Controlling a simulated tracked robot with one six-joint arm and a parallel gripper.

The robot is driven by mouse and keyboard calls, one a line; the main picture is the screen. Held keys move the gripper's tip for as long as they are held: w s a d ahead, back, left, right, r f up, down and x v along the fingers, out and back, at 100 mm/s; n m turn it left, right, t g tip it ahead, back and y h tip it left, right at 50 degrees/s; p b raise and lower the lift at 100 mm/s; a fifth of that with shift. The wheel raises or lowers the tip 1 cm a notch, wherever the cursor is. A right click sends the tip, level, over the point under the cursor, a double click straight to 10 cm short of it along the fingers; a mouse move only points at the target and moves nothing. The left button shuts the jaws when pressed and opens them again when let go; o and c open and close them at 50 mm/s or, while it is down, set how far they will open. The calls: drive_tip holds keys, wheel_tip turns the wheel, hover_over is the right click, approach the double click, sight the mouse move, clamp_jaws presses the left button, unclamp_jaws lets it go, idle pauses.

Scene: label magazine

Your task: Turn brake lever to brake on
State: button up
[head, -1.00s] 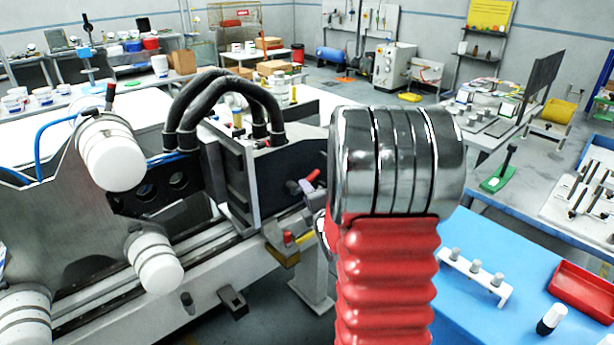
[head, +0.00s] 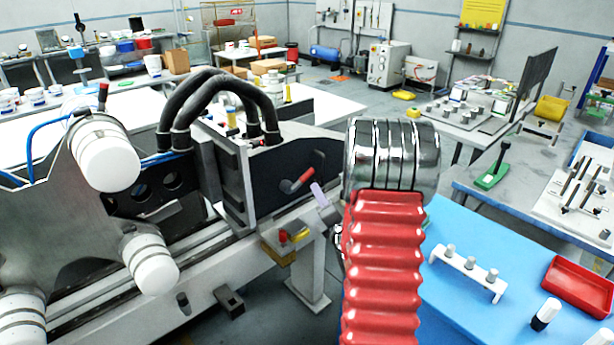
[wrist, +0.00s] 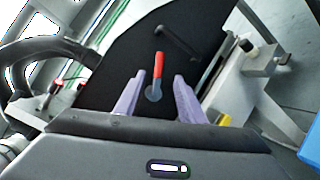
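The lever with a red handle (head: 303,180) sits on the dark face of the machine left of my arm in the head view. In the wrist view, the red handle (wrist: 158,66) points up from a grey round pivot (wrist: 154,94). My gripper (wrist: 158,77) is open, with one purple finger on each side of the lever in the picture. Gaps show on both sides; I cannot tell the depth between fingertips and handle. In the head view one purple finger (head: 319,195) shows just right of the handle; my arm hides the rest. No brake marking is readable.
A black rod-like part (wrist: 178,42) stands on the same dark plate. A yellow-and-red fitting (head: 294,236) is on the rail below the lever. Thick black hoses (head: 222,90) arch above. A blue-topped table (head: 475,225) with a red tray (head: 580,285) is at right.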

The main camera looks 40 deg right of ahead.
sight(309, 177)
drive_tip(key=x, duration=1.3)
clamp_jaws()
drive_tip(key=shift+a+f, duration=0.1)
idle(0.4)
